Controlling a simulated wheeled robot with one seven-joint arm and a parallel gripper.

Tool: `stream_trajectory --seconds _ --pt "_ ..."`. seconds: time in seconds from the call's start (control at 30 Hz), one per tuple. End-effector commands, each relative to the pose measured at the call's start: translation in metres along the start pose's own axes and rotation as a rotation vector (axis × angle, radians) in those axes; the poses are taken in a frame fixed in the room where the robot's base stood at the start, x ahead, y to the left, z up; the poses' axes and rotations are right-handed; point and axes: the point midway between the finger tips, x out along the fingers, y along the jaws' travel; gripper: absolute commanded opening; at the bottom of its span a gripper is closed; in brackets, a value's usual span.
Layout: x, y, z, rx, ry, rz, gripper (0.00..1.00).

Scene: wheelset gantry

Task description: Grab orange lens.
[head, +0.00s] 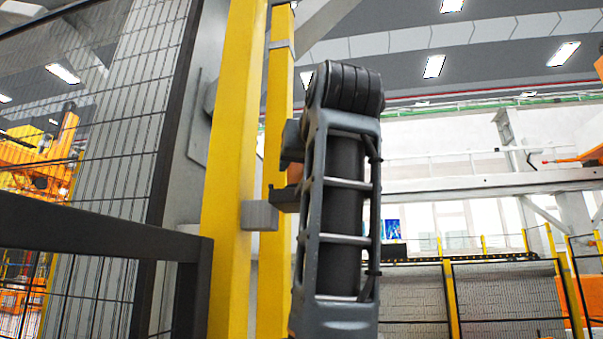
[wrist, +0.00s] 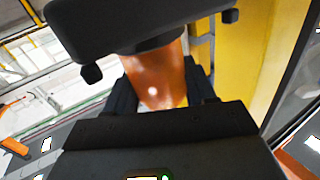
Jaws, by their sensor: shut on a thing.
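The orange lens (wrist: 155,72) is a glossy, translucent orange piece in the middle of the wrist view. My gripper (wrist: 160,90) has one dark finger on each side of it and is shut on it. A dark block (wrist: 135,28) with two small knobs covers the lens's upper end. I cannot tell whether the lens is attached to that block. In the head view, a small dim orange-brown patch of the lens (head: 293,182) shows beside the yellow post, mostly hidden behind my arm.
A yellow post (head: 232,170) stands close to the left of my arm, with a grey box (head: 260,215) at its side. A dark rail (head: 90,228) and mesh fence (head: 115,150) lie further left. More fencing (head: 508,290) stands at the back right.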

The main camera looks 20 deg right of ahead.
Motion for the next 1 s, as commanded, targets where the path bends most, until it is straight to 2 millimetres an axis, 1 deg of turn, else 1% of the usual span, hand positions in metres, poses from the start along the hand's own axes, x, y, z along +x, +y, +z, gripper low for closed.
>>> stream_trajectory --seconds 0.03,0.2,0.47,0.63,0.77,0.87,0.9,1.0 --pt "0.0 0.0 0.0 0.0 0.0 0.0 0.38" --pt "0.0 0.0 0.0 0.0 0.0 0.0 0.22" --pt "0.0 0.0 -0.001 0.0 0.001 0.0 0.22" --pt "0.0 -0.001 -0.008 0.0 0.001 0.0 0.22" --pt "-0.001 -0.001 -0.021 0.001 0.002 0.0 0.22" --pt "-0.001 -0.002 -0.038 0.001 0.004 0.0 0.22" --pt "-0.003 0.002 -0.045 0.002 0.005 0.002 0.22" --pt "-0.016 0.023 -0.058 0.003 0.007 0.002 0.22"
